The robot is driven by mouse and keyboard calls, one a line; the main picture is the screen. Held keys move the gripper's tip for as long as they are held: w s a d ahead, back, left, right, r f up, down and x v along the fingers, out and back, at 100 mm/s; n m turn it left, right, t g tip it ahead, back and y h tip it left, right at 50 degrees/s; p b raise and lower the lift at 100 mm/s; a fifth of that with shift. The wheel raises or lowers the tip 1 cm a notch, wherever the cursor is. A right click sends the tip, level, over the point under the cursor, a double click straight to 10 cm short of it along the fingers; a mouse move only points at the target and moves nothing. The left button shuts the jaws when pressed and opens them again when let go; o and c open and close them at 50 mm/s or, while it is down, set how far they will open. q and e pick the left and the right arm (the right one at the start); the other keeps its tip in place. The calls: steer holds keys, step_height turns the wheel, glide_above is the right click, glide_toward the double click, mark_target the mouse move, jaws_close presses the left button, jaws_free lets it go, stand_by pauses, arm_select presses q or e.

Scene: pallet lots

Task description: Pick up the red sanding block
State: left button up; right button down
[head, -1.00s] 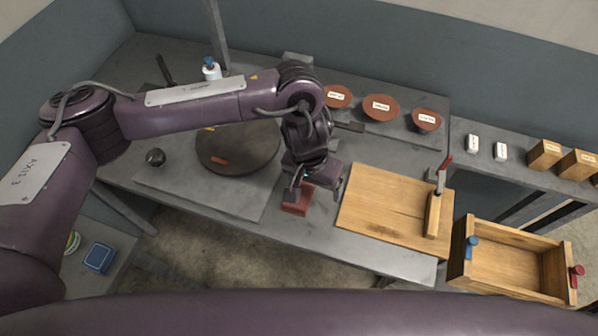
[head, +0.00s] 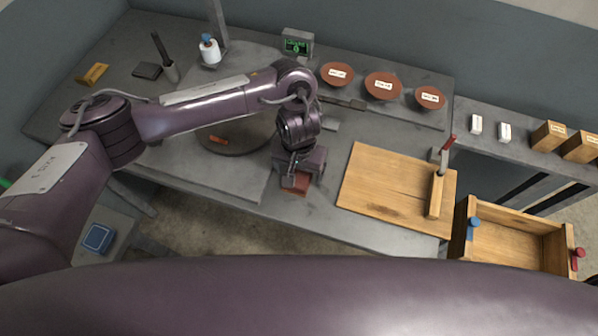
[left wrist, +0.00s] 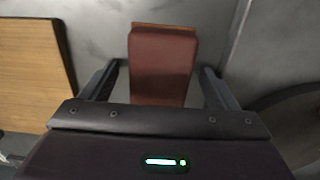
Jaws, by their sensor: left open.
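The red sanding block (head: 297,183) lies on the grey table near its front edge, partly hidden under my left gripper in the head view. In the left wrist view the block (left wrist: 161,65) shows as a dark red slab with a thin wooden-coloured strip at its far end. My left gripper (head: 294,178) points down over it. In the wrist view its two fingers (left wrist: 160,85) are spread, one on each side of the block, with gaps between them and its sides. Whether the fingertips are down at the block's level is hard to tell. My right gripper does not show.
A wooden board (head: 385,190) with a clamp lies to the right, and a wooden drawer box (head: 520,242) stands beyond it. A dark round turntable (head: 240,138) is to the left. Reddish labelled bowls (head: 382,86) stand behind. The table around the block is clear.

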arm_select(q)
steer(key=c, duration=1)
steer(key=shift+c, duration=0.6)
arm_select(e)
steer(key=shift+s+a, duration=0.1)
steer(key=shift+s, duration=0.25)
